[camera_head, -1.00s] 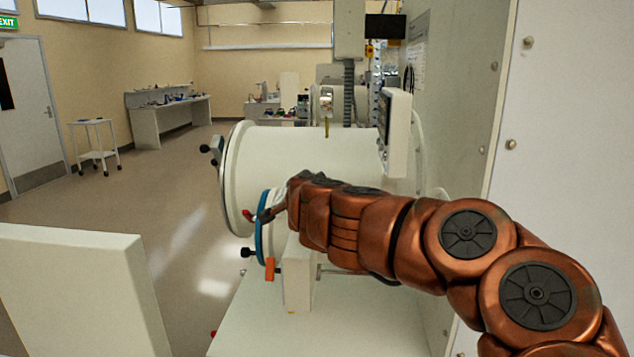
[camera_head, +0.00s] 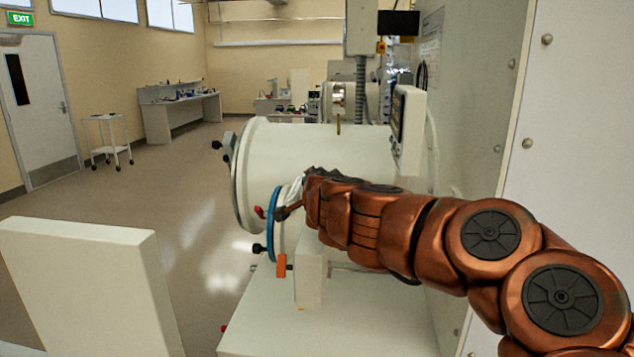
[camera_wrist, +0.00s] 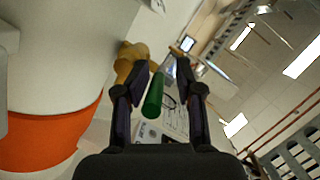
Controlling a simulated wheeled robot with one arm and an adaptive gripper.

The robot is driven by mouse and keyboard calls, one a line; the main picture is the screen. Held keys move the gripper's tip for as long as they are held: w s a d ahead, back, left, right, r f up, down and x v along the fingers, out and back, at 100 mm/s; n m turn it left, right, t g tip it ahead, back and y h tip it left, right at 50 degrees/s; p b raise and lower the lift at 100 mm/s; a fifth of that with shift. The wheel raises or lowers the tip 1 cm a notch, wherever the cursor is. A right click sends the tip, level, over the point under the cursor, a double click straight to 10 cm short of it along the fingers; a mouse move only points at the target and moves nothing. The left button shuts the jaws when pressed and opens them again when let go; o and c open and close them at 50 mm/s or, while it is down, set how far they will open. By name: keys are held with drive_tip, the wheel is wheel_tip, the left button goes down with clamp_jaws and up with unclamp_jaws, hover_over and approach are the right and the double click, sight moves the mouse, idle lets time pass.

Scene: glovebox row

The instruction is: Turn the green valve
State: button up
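The green valve shows in the wrist view as a green lever handle (camera_wrist: 153,96) on a brass-coloured body (camera_wrist: 131,58). My gripper (camera_wrist: 160,78) is open, with one dark finger on each side of the handle. The handle looks closer to the left finger, and a gap shows between it and the right finger. I cannot tell whether the left finger touches it or how deep the handle lies between the fingers. In the head view my copper arm reaches in from the right, and I cannot make out the green handle there.
A large white cylinder (camera_head: 300,150) stands beyond my arm, with a blue ring (camera_head: 272,225) in front. A white panel (camera_head: 85,285) stands at lower left. A grey wall panel (camera_head: 480,100) is close on the right. Open floor (camera_head: 190,220) lies to the left.

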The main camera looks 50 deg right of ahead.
drive_tip(key=shift+s, duration=0.1)
idle(0.3)
drive_tip(key=v, duration=0.8)
idle(0.8)
drive_tip(key=shift+a, duration=0.1)
